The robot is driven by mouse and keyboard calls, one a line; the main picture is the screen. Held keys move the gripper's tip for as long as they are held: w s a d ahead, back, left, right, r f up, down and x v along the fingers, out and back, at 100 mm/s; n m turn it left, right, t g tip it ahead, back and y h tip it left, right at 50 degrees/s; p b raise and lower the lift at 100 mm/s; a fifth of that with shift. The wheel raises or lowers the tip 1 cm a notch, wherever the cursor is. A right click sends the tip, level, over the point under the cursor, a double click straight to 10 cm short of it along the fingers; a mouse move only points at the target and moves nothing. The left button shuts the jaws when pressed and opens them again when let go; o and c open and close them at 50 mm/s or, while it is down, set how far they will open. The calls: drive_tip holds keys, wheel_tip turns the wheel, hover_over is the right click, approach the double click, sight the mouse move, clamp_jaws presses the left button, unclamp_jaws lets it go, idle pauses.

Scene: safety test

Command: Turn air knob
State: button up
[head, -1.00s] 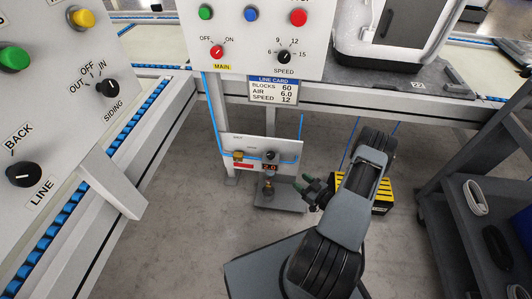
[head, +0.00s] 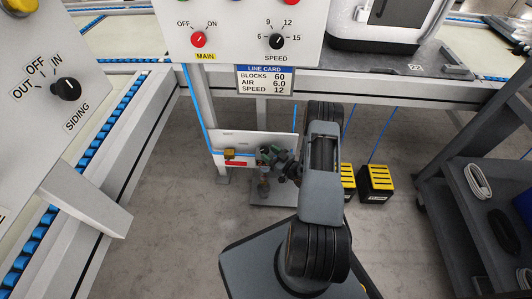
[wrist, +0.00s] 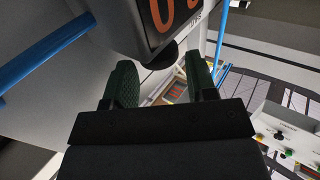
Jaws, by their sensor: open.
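The air panel (head: 222,143) is a low white board under the line frame, with a yellow fitting (head: 229,154) at its left. My gripper (head: 270,156) is in front of the panel's right part and hides the air knob and most of the display in the head view. In the wrist view, the green-padded fingers of my gripper (wrist: 161,76) are spread apart. A dark rounded piece (wrist: 160,56), apparently the air knob, shows between and just beyond the fingertips. The display (wrist: 170,12) with orange digits is beside it, cut off by the frame. I cannot tell whether the fingers touch the knob.
The line card (head: 265,80) reads BLOCKS 60, AIR 6.0, SPEED 12. Above it is a control panel (head: 238,52) with a red MAIN knob and a black SPEED knob. Black-and-yellow boxes (head: 376,182) and a dark shelf cart (head: 470,165) stand to the right. Blue hoses run nearby.

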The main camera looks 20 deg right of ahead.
drive_tip(key=shift+x, duration=1.25)
drive_tip(key=shift+c, duration=0.3)
drive_tip(key=c, duration=0.5)
drive_tip(key=shift+m+h, duration=0.3)
drive_tip(key=shift+h, duration=0.1)
